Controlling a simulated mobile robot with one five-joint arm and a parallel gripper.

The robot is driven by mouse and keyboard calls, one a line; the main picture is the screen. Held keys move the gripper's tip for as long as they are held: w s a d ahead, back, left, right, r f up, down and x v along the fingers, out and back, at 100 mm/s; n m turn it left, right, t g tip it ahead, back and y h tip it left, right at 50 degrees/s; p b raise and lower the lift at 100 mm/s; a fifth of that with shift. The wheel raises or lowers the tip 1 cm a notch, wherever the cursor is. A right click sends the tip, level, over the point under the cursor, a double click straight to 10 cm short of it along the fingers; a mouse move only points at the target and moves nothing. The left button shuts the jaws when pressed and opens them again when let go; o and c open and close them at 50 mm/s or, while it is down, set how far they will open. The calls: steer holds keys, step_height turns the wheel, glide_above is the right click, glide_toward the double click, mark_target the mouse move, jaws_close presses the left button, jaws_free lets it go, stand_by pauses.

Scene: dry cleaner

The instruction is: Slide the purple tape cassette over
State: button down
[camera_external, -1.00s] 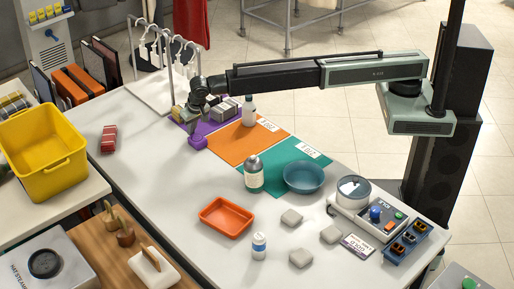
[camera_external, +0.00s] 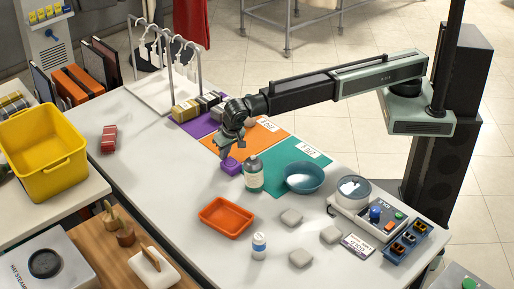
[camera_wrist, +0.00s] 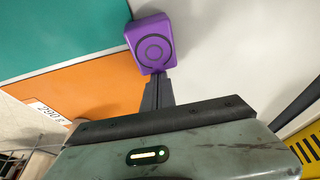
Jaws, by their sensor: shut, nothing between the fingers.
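The purple tape cassette (camera_external: 231,167) is a small box with a ring on its face.
The orange mat (camera_external: 277,144) and teal mat (camera_external: 291,152) lie to the right of the purple mat (camera_external: 201,127), where several cassettes stand. A teal bowl (camera_external: 303,178) and orange tray (camera_external: 226,217) are close by. A pale object (camera_external: 268,123) shows beside my arm.

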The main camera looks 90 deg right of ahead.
stand_by(0.4)
steer(key=shift+w+d, duration=1.2)
steer(key=shift+w, duration=0.05)
step_height(320, 180, up, 2)
steer(key=shift+d+r+p, duration=0.1)
steer(key=shift+p, duration=0.95)
steer(key=p+v, duration=0.7)
steer(key=v, duration=0.1)
steer(key=shift+s, duration=0.15)
steer(key=shift+a, duration=0.2)
